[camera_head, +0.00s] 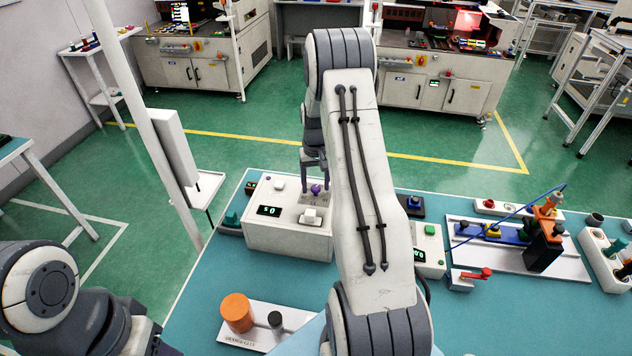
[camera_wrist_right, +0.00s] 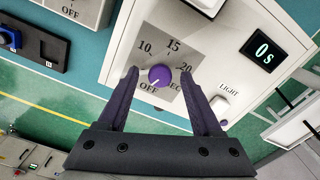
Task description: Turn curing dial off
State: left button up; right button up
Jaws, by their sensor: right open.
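The curing dial is a purple round knob (camera_wrist_right: 160,75) on a grey plate marked OFF, 10, 15, 20 and SEC. A small light mark on the knob appears to face OFF. The dial sits on a white box (camera_head: 285,240), and the knob (camera_head: 316,189) also shows in the head view. The box's display (camera_wrist_right: 263,49) reads 0 s. My right gripper (camera_wrist_right: 163,76) is open, with its purple fingers on either side of the knob; contact is unclear. In the head view, my right gripper (camera_head: 314,163) is just above the dial. My left gripper is out of view.
A white light switch (camera_head: 311,216) is beside the dial. A second white box (camera_head: 430,255) stands to the right, partly behind my right arm. An orange cylinder (camera_head: 237,312) stands on a plate in front. The teal tabletop (camera_head: 215,285) is clear at front left.

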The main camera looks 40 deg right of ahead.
aim_at(315, 187)
grip_shut()
jog(key=n, duration=0.4)
jog(key=shift+n+b, duration=0.3)
jog(key=shift+n, duration=0.1)
grip_release()
notch_tip(315, 187, up, 11)
jog(key=b, duration=0.2)
jog(key=shift+f, duration=0.2)
dwell(0.5)
